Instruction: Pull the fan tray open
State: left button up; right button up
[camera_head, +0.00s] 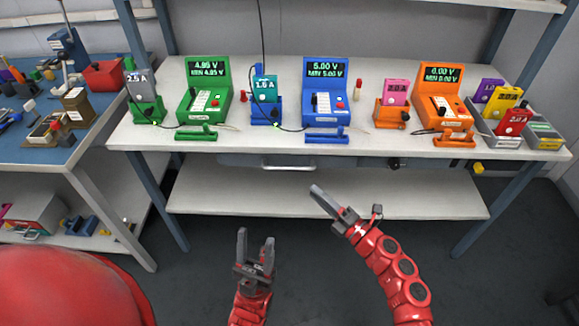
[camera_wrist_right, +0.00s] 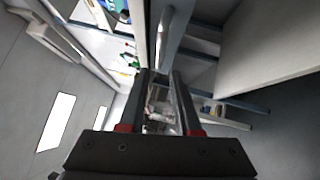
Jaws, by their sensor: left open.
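A grey tray-like unit (camera_head: 268,161) is mounted under the front edge of the white bench, left of its middle. I take it for the fan tray; it looks flush with the bench, and its details are too small to tell. My left gripper (camera_head: 256,245) is open and empty, pointing up, in front of and below the unit. My right gripper (camera_head: 321,196) is below the bench edge, right of the unit and apart from it. In the right wrist view, the right gripper's fingers (camera_wrist_right: 160,78) are apart with nothing clearly held between them.
The white bench (camera_head: 345,144) carries green, blue and orange testers with coloured cells in holders. A lower shelf (camera_head: 330,199) lies behind my grippers. A dark item (camera_head: 393,162) and a yellow item (camera_head: 478,168) hang under the bench edge. A blue-topped bench (camera_head: 60,150) stands left.

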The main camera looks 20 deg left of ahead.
aim_at(288, 168)
jog(key=x, duration=1.2)
jog(key=shift+a+f, duration=0.15)
grip_shut()
dwell(0.8)
